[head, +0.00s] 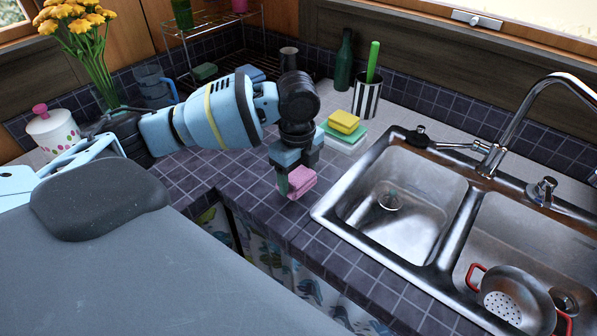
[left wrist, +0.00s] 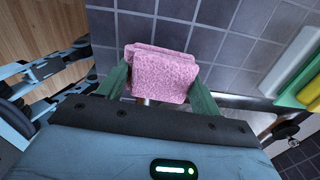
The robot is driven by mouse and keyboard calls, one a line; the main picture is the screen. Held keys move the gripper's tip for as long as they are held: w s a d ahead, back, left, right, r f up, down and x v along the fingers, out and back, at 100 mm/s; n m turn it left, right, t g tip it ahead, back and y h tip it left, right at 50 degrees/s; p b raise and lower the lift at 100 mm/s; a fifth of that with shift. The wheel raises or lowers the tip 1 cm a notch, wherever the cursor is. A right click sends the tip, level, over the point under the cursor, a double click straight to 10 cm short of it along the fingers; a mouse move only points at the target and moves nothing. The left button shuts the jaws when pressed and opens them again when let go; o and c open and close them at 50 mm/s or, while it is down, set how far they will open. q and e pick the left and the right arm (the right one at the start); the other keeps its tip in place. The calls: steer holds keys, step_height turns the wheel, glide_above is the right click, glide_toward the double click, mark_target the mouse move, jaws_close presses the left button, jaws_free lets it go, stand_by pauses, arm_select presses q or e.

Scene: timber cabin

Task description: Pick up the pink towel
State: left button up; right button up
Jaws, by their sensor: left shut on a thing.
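The pink towel (head: 299,181) is a small folded block on the dark tiled counter, left of the sink. My left gripper (head: 289,184) reaches down over it and is shut on it. In the left wrist view the towel (left wrist: 163,72) sits between the two green fingers of my left gripper (left wrist: 160,85), one finger at each side. I cannot tell whether the towel still touches the counter. My right gripper is in neither view.
A double steel sink (head: 395,190) is to the right, with a colander (head: 513,298) in its right basin. A yellow sponge (head: 344,121), a striped cup (head: 366,98) and a green bottle (head: 343,62) stand behind. Yellow flowers (head: 76,20) stand at the left. Counter in front is clear.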

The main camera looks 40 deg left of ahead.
arm_select(q)
steer(key=s+d+r+p, duration=0.1)
steer(key=s+d, duration=0.4)
steer(key=s, duration=0.7)
steer(key=shift+s+d+r, duration=0.15)
steer(key=shift+s+r, duration=0.05)
steer(key=shift+s, duration=0.05)
